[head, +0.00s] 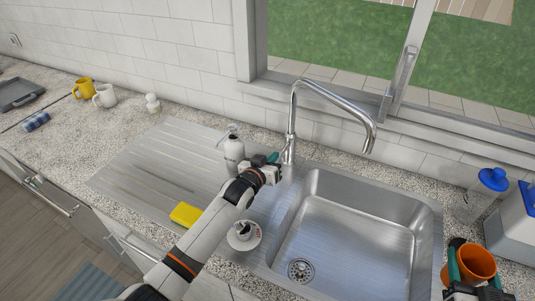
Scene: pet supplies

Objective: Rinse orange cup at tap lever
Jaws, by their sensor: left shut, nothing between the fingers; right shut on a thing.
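The orange cup (477,262) is at the lower right, over the counter to the right of the sink basin. My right gripper (456,262) is shut on it at its left side. The cup's open top faces up toward the camera. The chrome tap (292,112) stands behind the sink, its spout arching right over the back of the basin (345,235). My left gripper (274,158) is shut and empty, close beside the tap's base. The lever is largely hidden there, and I cannot tell whether the gripper touches it. No water stream shows under the spout.
A soap bottle (233,152) stands just left of my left gripper. A yellow sponge (185,215) lies on the drainboard (150,165), and a small white dish (244,238) is beside the basin. A blue-lidded container (487,188) stands right of the sink. The basin is empty.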

